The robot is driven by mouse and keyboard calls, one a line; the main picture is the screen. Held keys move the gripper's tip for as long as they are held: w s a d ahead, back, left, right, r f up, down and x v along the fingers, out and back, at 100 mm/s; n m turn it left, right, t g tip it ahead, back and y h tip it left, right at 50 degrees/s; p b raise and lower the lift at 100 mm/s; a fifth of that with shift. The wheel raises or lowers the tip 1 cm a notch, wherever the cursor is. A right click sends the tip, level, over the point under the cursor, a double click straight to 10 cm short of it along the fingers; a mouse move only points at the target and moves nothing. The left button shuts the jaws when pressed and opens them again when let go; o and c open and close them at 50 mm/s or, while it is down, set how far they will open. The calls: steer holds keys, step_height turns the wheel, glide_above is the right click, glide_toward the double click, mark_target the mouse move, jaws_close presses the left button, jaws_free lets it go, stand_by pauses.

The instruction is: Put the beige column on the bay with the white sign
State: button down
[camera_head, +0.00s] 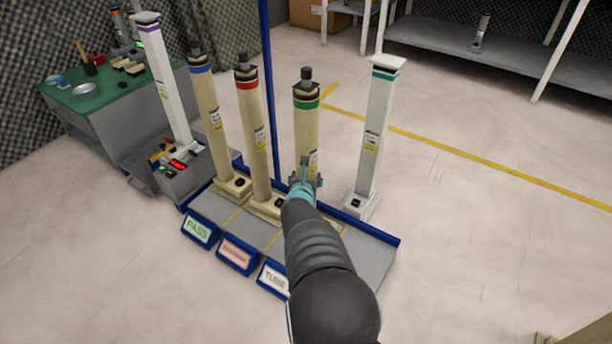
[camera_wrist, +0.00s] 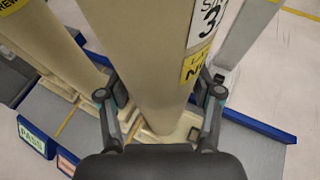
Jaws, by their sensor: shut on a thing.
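The beige column with the green band (camera_head: 306,118) stands upright over the right part of the low grey platform. My gripper (camera_head: 305,180) is shut on its lower shaft, with one finger on each side. In the wrist view the shaft (camera_wrist: 150,50) fills the middle between the fingers, and its pale base (camera_wrist: 170,128) shows below, over the platform. I cannot tell if the base touches the platform. The white sign (camera_head: 274,279), reading "TUBE", is on the platform's front edge, partly behind my arm. My arm hides most of the bay behind it.
Beige columns with a blue band (camera_head: 208,110) and a red band (camera_head: 252,130) stand to the left. A white teal-banded column (camera_head: 373,130) stands close on the right. The green sign (camera_head: 197,229) and pink sign (camera_head: 237,254) mark the other bays. A blue post (camera_head: 268,80) rises behind.

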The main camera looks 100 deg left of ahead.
steer(key=shift+c, duration=2.2)
jaws_free()
steer(key=shift+o, duration=1.2)
steer(key=shift+d+r, duration=0.1)
steer(key=shift+r, duration=0.1)
steer(key=v, duration=1.2)
steer(key=shift+b, duration=0.35)
steer(key=shift+f, duration=0.15)
